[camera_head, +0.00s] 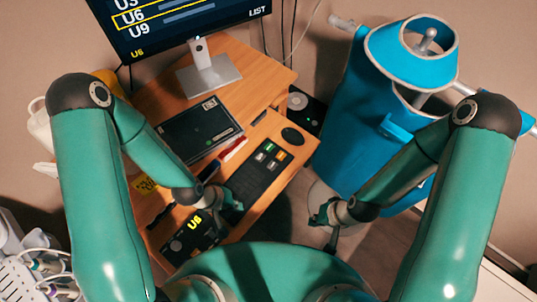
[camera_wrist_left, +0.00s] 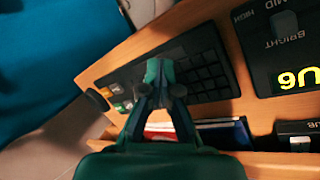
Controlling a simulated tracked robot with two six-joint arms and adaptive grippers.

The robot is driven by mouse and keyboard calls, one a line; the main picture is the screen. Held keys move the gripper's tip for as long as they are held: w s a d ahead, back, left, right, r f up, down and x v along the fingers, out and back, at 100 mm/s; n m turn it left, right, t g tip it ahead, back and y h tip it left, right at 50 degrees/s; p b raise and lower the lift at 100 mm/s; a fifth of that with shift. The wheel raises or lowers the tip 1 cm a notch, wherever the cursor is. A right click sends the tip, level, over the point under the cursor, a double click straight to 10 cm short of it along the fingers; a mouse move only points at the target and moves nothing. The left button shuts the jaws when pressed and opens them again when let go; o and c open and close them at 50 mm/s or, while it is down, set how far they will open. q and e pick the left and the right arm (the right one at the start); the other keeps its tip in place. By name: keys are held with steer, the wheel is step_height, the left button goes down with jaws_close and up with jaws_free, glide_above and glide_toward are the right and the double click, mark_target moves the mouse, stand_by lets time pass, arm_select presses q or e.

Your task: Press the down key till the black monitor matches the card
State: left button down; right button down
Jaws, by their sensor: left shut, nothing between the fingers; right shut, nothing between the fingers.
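The black monitor (camera_head: 190,22) shows a list with the U6 row in a yellow frame, U9 below it, and U6 in yellow at the bottom. A yellow card (camera_head: 146,186) lies on the desk, partly hidden by my left arm; its text is unreadable. The black keyboard (camera_head: 248,188) has green, orange and white keys at its far end; I cannot pick out the down key. My left gripper (camera_head: 236,206) is shut and empty at the keyboard's near end. In the left wrist view its fingertips (camera_wrist_left: 160,68) overlap the keys; contact is unclear. My right gripper (camera_head: 326,220) is shut and empty, off the desk's right side.
A black box (camera_head: 185,243) with a knob and a yellow readout, apparently U6, sits at the desk's near end. A black mouse (camera_head: 293,137) and dark tablet-like device (camera_head: 203,130) lie on the desk (camera_head: 160,92).

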arm_select(q)
steer(key=w+d+t+b, duration=0.1)
steer(key=w, duration=0.3)
steer(key=w+d+m+t+h+b, duration=0.1)
steer(key=w, duration=0.2)
steer(key=w+d+r+b, duration=0.1)
steer(key=w, duration=0.3)
steer(key=shift+w+d+m+t+h, duration=0.25)
steer(key=shift+w+m+t+h, duration=0.05)
steer(key=shift+m+t, duration=0.1)
steer(key=w+d+r+m+t+h+b, duration=0.1)
steer(key=w+d+r+m+b, duration=0.2)
steer(key=w+d, duration=0.3)
steer(key=shift+m+b, duration=0.3)
steer(key=shift+w+f, duration=0.1)
steer(key=b, duration=0.7)
glide_above(270, 166)
step_height(270, 166, down, 7)
steer(key=shift+f, duration=0.1)
steer(key=shift+d+f+b, duration=0.1)
steer(key=shift+f+b, duration=0.4)
steer(key=shift+f, duration=0.2)
steer(key=shift+f, duration=0.4)
